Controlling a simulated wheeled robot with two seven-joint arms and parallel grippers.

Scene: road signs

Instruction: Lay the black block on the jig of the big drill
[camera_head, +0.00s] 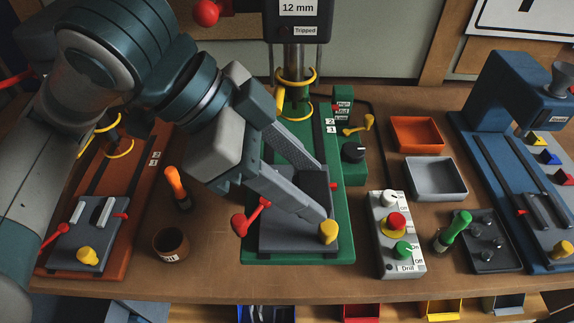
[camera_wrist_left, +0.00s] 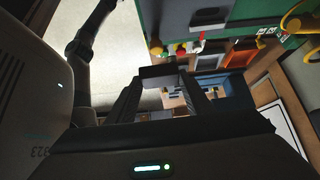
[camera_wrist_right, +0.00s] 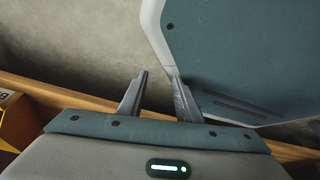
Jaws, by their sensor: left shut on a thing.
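The big drill, labelled 12 mm (camera_head: 298,8), stands at the back centre on a green base (camera_head: 342,225). Its dark grey jig (camera_head: 290,243) lies at the base's front, with a red-knobbed lever (camera_head: 240,224) and a yellow knob (camera_head: 328,231). My left gripper (camera_head: 312,190) is over the jig, shut on the black block (camera_head: 314,182). The block also shows between the fingertips in the left wrist view (camera_wrist_left: 162,71). Fingers partly cover block and jig, and I cannot tell the height between them. My right gripper (camera_wrist_right: 158,75) is open and empty, seen only in its wrist view.
An orange-based drill station (camera_head: 115,240) is at left, with a brown cup (camera_head: 171,245) and an orange-handled tool (camera_head: 177,187) beside it. A control box (camera_head: 398,255), grey tray (camera_head: 436,178), orange tray (camera_head: 416,134), dark tray (camera_head: 492,258) and blue machine (camera_head: 505,80) are at right.

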